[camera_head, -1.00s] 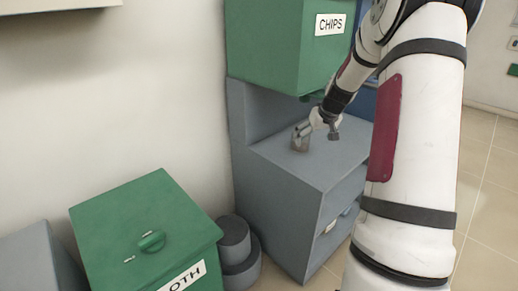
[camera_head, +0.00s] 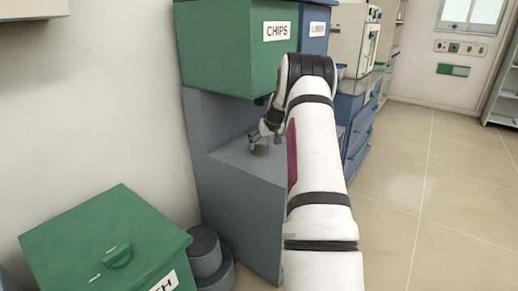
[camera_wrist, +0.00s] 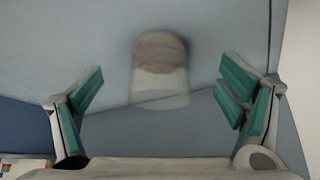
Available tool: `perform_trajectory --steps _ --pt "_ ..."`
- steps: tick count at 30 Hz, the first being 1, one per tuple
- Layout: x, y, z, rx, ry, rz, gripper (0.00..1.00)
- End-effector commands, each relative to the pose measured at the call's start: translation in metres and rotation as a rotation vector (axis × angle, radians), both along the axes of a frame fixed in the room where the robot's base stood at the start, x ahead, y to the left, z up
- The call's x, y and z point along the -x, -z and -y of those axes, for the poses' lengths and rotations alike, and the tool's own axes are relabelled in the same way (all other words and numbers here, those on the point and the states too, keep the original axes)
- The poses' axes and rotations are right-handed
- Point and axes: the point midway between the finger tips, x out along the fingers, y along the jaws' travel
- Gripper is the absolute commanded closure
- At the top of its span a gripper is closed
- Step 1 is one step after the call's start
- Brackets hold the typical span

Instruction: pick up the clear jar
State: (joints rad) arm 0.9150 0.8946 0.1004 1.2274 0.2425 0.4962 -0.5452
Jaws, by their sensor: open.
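The clear jar (camera_wrist: 160,68) shows blurred in the wrist view, with brownish bands at its upper part and a pale lower part. It appears between and a little beyond my gripper's fingers (camera_wrist: 162,88), with space on both sides. My gripper is open, with green finger pads spread wide. In the head view my gripper (camera_head: 263,136) is low over the grey cabinet top. A small brownish shape just under it (camera_head: 261,149) looks like the jar; the fingers partly hide it, and I cannot tell whether they touch it.
A green bin marked CHIPS (camera_head: 235,50) overhangs the grey cabinet (camera_head: 245,195) close above my gripper. A blue bin (camera_head: 313,28) adjoins it. A green lidded bin (camera_head: 100,245) and dark round containers (camera_head: 206,255) stand at lower left. Open floor (camera_head: 430,200) lies right.

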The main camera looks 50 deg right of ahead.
Motion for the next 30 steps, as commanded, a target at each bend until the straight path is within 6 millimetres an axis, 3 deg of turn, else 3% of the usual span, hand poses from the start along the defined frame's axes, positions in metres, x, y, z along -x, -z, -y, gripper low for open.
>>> perform_trajectory --steps 3,14,21,30 --pt "-0.013 0.001 0.006 0.001 -0.001 0.001 0.11" --pt "-0.027 0.001 0.014 0.0 -0.001 0.0 0.11" --pt "-0.044 0.035 0.024 -0.001 -0.001 0.0 0.11" --pt "-0.049 0.041 0.027 0.0 0.0 0.001 0.11"
